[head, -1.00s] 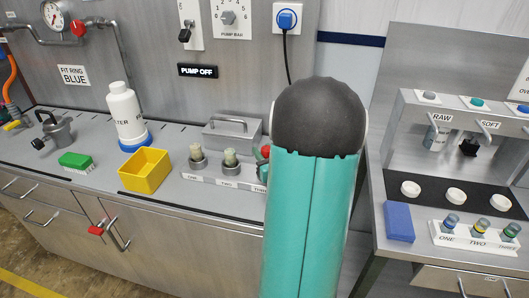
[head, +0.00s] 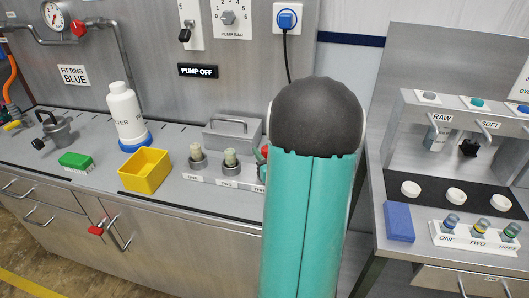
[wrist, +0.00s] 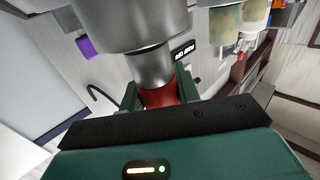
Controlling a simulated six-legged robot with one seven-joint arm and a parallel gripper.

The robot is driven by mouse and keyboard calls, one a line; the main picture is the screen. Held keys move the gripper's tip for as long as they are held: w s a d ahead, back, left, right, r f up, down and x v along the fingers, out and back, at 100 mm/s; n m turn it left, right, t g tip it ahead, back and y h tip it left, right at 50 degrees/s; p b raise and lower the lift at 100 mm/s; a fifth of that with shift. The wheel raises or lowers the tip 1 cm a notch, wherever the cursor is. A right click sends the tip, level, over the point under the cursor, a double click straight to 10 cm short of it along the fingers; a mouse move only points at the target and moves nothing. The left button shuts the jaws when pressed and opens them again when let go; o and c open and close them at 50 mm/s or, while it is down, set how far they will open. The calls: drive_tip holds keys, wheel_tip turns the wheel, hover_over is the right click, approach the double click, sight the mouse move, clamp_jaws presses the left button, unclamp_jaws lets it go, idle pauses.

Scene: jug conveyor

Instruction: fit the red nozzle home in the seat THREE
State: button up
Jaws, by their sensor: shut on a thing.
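The red nozzle (wrist: 160,95) is between the jaws of my gripper (wrist: 158,98) in the wrist view, which are shut on it. A narrow metal part (wrist: 152,66) continues from the red part to a wide metal cylinder (wrist: 130,22). I cannot tell whether the nozzle is fully in. In the head view, a bit of red (head: 265,150) shows at the left edge of my arm, by seat THREE. Most of that seat and my gripper are hidden behind the arm. Seats ONE (head: 197,163) and TWO (head: 231,169) hold pale upright pieces.
A grey handled box (head: 231,135) stands behind the seats. A yellow bin (head: 145,181), a white bottle (head: 126,112) and a green brush (head: 76,161) are to their left. A second bench with a blue block (head: 398,222) stands on the right.

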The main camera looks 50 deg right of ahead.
drive_tip(key=shift+f, duration=0.75)
drive_tip(key=o, duration=1.1)
drive_tip(key=shift+a+f, duration=0.1)
